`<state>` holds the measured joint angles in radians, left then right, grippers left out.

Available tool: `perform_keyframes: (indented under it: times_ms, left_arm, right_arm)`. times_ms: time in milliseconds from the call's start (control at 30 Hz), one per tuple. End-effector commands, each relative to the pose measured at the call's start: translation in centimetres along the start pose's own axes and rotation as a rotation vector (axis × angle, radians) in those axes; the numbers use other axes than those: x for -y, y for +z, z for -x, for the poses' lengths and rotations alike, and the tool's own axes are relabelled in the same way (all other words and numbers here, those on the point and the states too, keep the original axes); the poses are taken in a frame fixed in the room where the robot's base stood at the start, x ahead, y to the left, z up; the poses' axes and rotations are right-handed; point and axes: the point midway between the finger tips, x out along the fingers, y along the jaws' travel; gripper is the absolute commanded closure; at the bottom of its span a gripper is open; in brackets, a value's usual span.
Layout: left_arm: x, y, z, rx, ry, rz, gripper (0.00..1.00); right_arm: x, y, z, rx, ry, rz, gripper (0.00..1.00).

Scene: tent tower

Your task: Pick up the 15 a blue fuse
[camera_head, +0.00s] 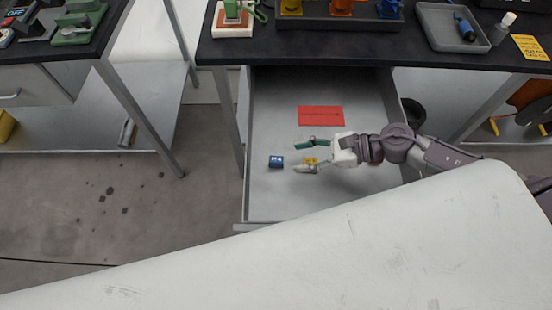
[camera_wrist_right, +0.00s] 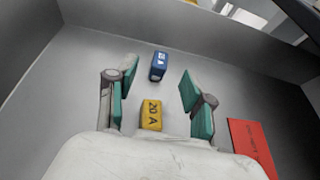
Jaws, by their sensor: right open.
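The blue fuse (camera_head: 276,162) lies on the bottom of the open drawer (camera_head: 270,205), near its left wall. In the right wrist view the blue fuse (camera_wrist_right: 158,66) is ahead of the fingertips, roughly in line with the gap between them. My right gripper (camera_head: 301,157) is open over the drawer, its fingers pointing left toward the blue fuse and apart from it. In the right wrist view, the right gripper (camera_wrist_right: 157,85) has a yellow fuse (camera_wrist_right: 151,114) marked 20 A between its fingers, apart from both. My left gripper is not in view.
A red card (camera_head: 321,116) lies in the drawer behind my right gripper. The dark tabletop (camera_head: 330,45) above the drawer holds fixtures and a grey tray (camera_head: 428,42). A large white surface (camera_head: 300,255) fills the front. The drawer's front left floor is clear.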

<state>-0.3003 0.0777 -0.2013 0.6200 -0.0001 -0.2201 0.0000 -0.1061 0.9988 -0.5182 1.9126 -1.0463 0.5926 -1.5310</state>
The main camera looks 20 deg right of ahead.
Motion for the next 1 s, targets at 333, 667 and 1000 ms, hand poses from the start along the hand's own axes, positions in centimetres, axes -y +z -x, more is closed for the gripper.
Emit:
perform_keyframes:
  times_ms: [333, 667, 1000]
  left_arm:
    - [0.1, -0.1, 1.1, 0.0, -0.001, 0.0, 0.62]
    - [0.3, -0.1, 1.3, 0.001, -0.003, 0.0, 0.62]
    - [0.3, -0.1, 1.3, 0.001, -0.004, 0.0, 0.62]
  right_arm:
    - [0.3, -0.5, -3.9, 0.003, 0.001, 0.0, 0.48]
    - [0.3, -0.7, -5.5, -0.001, 0.0, 0.0, 0.48]
    - [0.3, -0.8, -5.5, -0.001, 0.001, 0.0, 0.93]
